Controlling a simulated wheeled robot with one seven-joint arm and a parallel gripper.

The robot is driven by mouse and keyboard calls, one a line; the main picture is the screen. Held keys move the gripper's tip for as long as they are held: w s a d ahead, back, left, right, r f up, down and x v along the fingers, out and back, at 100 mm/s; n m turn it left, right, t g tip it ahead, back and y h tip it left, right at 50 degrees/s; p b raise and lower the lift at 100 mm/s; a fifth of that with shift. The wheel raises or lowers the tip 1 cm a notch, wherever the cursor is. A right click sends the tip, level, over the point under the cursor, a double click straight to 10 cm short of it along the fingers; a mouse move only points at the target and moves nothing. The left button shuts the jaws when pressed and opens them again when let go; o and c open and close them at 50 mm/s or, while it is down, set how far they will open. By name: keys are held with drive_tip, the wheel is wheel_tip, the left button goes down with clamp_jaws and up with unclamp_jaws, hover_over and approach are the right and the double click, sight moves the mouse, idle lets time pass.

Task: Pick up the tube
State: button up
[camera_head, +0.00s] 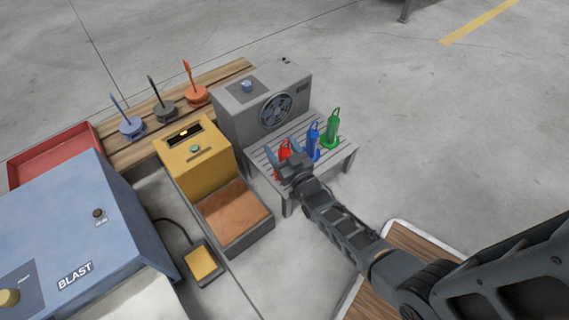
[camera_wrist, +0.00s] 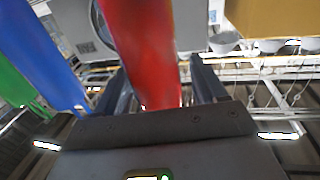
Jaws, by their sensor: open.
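Three upright tube-like items with loop tops stand in a row on a grey slatted bench (camera_head: 343,152): a red tube (camera_head: 285,147), a blue tube (camera_head: 313,140) and a green tube (camera_head: 332,128). My gripper (camera_head: 285,157) is at the red tube, and partly hides it. In the wrist view the red tube (camera_wrist: 146,45) rises between the two open fingers, close in front of the palm. The blue tube (camera_wrist: 45,55) and green tube (camera_wrist: 15,85) are left of the fingers there. I cannot tell whether a finger touches the red tube.
A grey fan box (camera_head: 262,100) stands behind the tubes. A yellow box (camera_head: 195,160) with a brown-topped tray is to the left. A blue BLAST cabinet (camera_head: 70,235) is at lower left. A wooden bench (camera_head: 145,150) bears three small coloured stands.

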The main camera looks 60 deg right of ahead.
drive_tip(key=shift+c, duration=0.5)
clamp_jaws()
